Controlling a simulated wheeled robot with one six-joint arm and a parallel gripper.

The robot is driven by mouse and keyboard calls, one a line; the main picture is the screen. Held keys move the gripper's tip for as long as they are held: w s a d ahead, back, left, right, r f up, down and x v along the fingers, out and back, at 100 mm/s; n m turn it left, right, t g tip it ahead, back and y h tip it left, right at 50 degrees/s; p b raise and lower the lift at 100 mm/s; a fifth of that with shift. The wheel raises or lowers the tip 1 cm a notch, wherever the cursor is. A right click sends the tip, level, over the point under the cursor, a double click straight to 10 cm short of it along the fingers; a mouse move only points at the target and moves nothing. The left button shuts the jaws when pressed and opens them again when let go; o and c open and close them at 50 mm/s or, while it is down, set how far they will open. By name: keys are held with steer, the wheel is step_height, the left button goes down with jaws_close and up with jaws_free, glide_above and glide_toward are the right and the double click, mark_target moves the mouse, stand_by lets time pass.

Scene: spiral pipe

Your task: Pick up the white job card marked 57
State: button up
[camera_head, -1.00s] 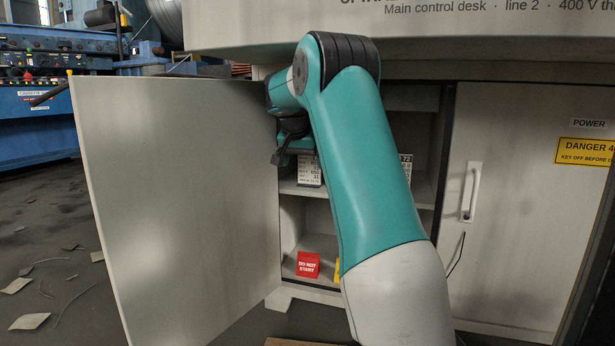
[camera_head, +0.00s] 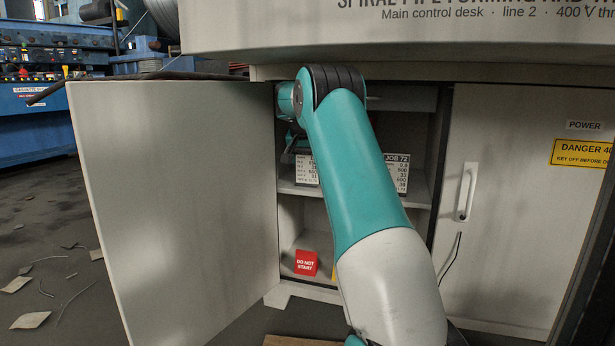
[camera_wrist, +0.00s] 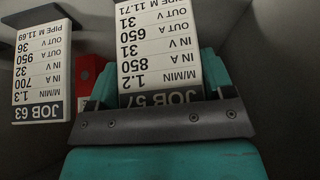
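The white job card marked 57 (camera_wrist: 160,50) shows upside down in the middle of the wrist view. Its dark header strip is partly hidden by the dark edge of my gripper (camera_wrist: 160,108). Teal gripper parts show on both sides of the card, so it appears to lie between the jaws; whether they press on it cannot be told. In the head view my gripper (camera_head: 294,145) is inside the cabinet at the upper shelf, mostly hidden by my arm. A white card (camera_head: 306,172) shows below it, its number unreadable there.
A white card marked JOB 63 (camera_wrist: 42,75) is left of card 57, with a red object (camera_wrist: 87,72) between. A JOB 72 card (camera_head: 398,172) stands on the shelf (camera_head: 297,188). A red DO NOT START sign (camera_head: 306,262) is below. The open cabinet door (camera_head: 175,200) bounds the left.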

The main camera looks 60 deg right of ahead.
steer(key=c, duration=0.6)
steer(key=shift+r, duration=0.2)
